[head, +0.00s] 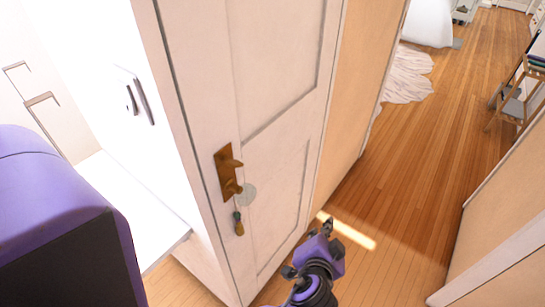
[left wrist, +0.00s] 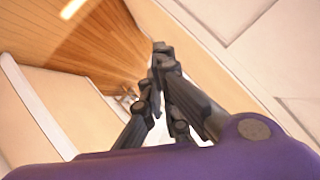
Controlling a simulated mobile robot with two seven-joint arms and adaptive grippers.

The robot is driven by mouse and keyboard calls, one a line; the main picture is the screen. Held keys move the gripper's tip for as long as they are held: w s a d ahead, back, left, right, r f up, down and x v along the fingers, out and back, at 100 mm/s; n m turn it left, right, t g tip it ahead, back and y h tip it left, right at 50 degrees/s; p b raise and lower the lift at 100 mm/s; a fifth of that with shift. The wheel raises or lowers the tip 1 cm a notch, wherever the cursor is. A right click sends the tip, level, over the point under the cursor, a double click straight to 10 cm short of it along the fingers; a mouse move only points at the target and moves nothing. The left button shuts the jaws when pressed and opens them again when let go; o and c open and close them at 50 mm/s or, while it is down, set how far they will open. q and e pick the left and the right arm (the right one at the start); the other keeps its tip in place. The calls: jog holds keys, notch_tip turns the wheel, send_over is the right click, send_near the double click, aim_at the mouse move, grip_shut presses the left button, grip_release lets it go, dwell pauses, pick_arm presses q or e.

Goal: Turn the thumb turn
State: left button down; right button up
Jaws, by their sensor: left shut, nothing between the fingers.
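A white panelled door (head: 275,90) fills the middle of the head view. A brass plate (head: 225,172) on it carries a lever handle (head: 232,163) and, lower down, a small brass part that may be the thumb turn (head: 233,188). A pale round disc (head: 248,195) and a brown and green tag (head: 239,223) hang there and partly cover that lower part. My left gripper (head: 326,228) is shut and empty, to the right of the plate and lower in the picture, apart from it. Its closed fingers (left wrist: 160,50) also show in the left wrist view. My right gripper is not in view.
A white recess with dark handles (head: 140,95) lies left of the door. A wooden floor (head: 400,150) runs back on the right, with a pale rug (head: 408,75) and a wooden stand (head: 520,100). A wall (head: 500,230) bounds the right side. The floor between is clear.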

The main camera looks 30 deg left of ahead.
pick_arm(q)
jog(key=w+a+r+n+t+y+b, duration=0.15)
jog(key=w+r+y, duration=0.3)
jog(key=r, duration=0.45)
notch_tip(320, 180, up, 21)
jog(key=n+g+y+p, duration=0.3)
jog(key=n+g+y, duration=0.5)
jog(key=n+y, duration=0.4)
send_over(235, 164)
jog(key=w+d, duration=0.3)
jog(key=w, duration=0.3)
jog(key=shift+m, duration=0.45)
jog(key=f, duration=0.1)
jog(key=s+f, duration=0.2)
jog(key=f, duration=0.1)
jog(key=shift+s, duration=0.25)
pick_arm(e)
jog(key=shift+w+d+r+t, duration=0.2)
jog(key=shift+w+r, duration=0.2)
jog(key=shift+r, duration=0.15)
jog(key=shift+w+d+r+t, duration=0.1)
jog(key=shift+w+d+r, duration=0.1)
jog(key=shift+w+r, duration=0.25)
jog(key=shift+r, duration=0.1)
